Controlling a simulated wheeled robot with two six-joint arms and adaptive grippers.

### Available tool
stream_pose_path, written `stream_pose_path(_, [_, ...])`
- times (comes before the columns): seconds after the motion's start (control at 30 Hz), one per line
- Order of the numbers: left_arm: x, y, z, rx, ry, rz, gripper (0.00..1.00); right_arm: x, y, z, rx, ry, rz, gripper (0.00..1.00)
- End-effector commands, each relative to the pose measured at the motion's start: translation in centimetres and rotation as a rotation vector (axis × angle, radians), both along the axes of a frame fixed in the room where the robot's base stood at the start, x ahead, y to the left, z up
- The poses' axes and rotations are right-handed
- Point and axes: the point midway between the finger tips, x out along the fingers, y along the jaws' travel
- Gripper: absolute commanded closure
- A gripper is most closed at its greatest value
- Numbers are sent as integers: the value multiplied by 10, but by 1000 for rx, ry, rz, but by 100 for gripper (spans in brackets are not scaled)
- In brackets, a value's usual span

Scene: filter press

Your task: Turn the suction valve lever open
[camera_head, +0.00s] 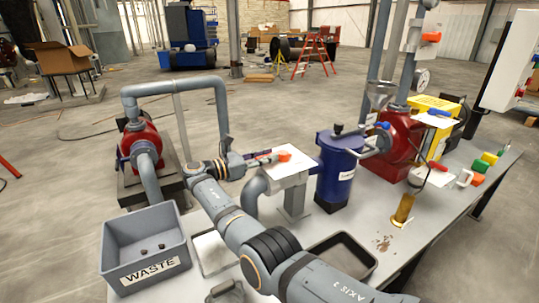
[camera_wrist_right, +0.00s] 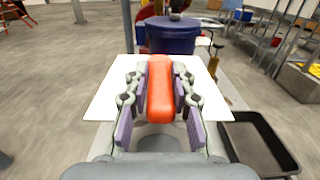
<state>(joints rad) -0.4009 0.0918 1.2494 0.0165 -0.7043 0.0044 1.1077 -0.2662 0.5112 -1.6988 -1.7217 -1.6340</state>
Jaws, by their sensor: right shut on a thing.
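The orange lever (camera_head: 284,156) is at a white plate (camera_head: 301,160) on a grey stand beside the blue lidded vessel (camera_head: 337,175). In the right wrist view the lever (camera_wrist_right: 160,88) points straight up the picture, between the two fingers. My right gripper (camera_head: 268,157) reaches across from the right and is shut on the lever, with the pads touching both its sides. The wrist view shows the right gripper (camera_wrist_right: 160,95) with purple finger pads. My left gripper is not in view.
A grey bin marked WASTE (camera_head: 148,250) with small dark bits stands left of my arm. A dark tray (camera_head: 345,252) lies right of it. A red pump (camera_head: 398,145) stands behind the vessel. Several coloured blocks lie at the bench's right end.

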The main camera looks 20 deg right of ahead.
Motion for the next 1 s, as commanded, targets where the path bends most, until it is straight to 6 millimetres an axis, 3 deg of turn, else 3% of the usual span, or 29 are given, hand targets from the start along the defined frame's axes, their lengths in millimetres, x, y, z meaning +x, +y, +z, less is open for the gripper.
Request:
stream_pose_path(0.37, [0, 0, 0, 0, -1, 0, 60, 0, 0, 0, 1, -1, 1, 100])
stream_pose_path(0.4, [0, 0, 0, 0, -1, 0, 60, 0, 0, 0, 1, -1, 1, 72])
stream_pose_path(0.53, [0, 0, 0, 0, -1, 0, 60, 0, 0, 0, 1, -1, 0, 54])
stream_pose_path(0.87, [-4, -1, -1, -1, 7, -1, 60, 0, 0, 3, 1, -2, -1, 53])
stream_pose_path(1.0, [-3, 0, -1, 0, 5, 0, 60, 0, 0, 23, 2, -6, -1, 53])
